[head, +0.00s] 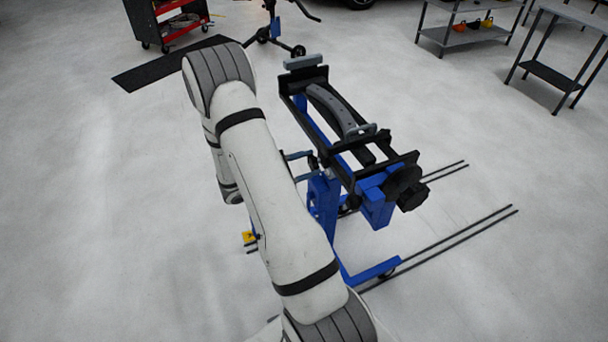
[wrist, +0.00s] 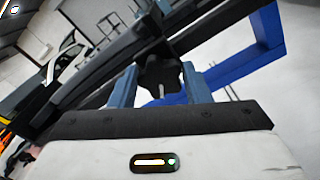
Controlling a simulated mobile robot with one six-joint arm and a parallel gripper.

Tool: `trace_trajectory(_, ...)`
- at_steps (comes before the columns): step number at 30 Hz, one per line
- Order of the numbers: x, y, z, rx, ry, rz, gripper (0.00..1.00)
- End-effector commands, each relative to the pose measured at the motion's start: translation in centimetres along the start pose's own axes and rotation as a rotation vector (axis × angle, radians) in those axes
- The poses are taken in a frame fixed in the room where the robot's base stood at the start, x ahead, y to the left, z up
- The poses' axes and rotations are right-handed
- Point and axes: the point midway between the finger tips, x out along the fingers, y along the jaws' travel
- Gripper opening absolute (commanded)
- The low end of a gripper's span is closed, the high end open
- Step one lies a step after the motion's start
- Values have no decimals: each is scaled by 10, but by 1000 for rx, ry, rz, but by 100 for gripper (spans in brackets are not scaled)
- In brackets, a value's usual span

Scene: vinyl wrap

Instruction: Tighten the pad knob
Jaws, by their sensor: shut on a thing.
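The pad knob (wrist: 158,72) is black and lobed, and sits between the two blue-grey fingers of my gripper (wrist: 161,84) in the wrist view. A finger stands on each side of it, and the gripper is shut on it. A thin pale pin shows below the knob. In the head view, the finger ends show just right of my white forearm, beside the blue stand (head: 323,200). My forearm hides the rest of the gripper there, and the knob is small and dark.
The stand's black clamp frame (head: 408,158) carries a curved dark part (head: 333,103). A blue block and a larger black knob (head: 411,197) are at its near right end. Blue legs reach along the floor. A red cart, black mat (head: 150,75) and grey tables stand farther back. Floor left is clear.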

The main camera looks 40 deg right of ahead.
Motion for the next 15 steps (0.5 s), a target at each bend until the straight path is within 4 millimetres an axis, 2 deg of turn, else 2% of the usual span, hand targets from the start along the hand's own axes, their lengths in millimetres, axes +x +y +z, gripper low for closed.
trace_trajectory(1,1,-1,-6,53,0,5,21)
trace_trajectory(15,1,-4,-7,501,-1,7,21)
